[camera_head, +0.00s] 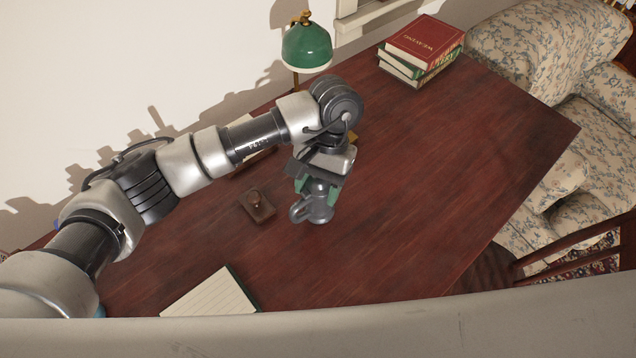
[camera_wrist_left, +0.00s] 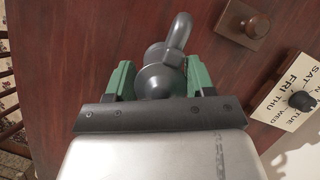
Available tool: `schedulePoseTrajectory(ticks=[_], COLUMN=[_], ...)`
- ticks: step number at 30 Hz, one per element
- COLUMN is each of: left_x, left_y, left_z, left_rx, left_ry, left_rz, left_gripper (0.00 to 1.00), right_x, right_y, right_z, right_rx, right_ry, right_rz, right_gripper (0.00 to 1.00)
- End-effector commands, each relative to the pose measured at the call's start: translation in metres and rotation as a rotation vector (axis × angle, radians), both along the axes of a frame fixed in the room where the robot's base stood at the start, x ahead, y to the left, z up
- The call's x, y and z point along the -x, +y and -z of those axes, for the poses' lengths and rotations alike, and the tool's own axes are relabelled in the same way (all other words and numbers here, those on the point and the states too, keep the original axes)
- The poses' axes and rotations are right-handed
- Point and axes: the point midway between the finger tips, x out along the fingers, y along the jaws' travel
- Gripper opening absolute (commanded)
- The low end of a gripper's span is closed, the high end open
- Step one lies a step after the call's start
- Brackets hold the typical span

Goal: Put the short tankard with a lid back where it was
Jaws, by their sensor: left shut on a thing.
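The short tankard (camera_head: 318,207) is grey pewter with a curved handle on its left side in the head view. My left gripper (camera_head: 318,190) comes down on it from above and is shut on it. In the left wrist view the tankard (camera_wrist_left: 155,72) sits between the two green finger pads of my left gripper (camera_wrist_left: 158,82), its handle pointing away. It is over the desk top; I cannot tell whether its base touches the wood. Its lid is hard to make out behind the gripper. My right gripper is not in view.
The dark red wooden desk (camera_head: 420,170) is clear to the right. On it are a small wooden block with a knob (camera_head: 257,205), a notepad (camera_head: 212,295), stacked books (camera_head: 423,48) and a green lamp (camera_head: 306,47). A day calendar (camera_wrist_left: 290,98) lies right in the wrist view. A floral armchair (camera_head: 540,50) stands beyond.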

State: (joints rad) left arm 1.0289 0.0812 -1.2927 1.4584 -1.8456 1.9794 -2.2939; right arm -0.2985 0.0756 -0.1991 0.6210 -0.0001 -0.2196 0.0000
Motion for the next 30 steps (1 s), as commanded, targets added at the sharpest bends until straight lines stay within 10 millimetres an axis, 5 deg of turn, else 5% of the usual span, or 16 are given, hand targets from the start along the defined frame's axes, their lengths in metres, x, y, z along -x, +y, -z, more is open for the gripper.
schedulePoseTrajectory(ticks=[4,5,9,21,30], left_x=[0.0,0.0,0.0,-0.002,-0.023], left_y=[0.0,0.0,0.0,-0.001,-0.012], left_z=[0.003,0.002,0.002,-0.004,-0.06], left_rx=[0.001,0.0,0.0,0.0,-0.002], left_ry=[-0.001,0.0,0.0,-0.002,-0.008], left_rz=[0.001,0.0,0.0,0.0,0.001], left_gripper=[0.02,0.57,0.78,0.79,0.79], right_x=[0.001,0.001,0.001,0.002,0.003], right_y=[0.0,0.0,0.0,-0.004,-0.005], right_z=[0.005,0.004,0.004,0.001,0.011], right_rx=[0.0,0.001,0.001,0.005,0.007], right_ry=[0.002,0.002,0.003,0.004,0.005], right_rz=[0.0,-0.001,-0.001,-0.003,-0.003], right_gripper=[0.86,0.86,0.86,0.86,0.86])
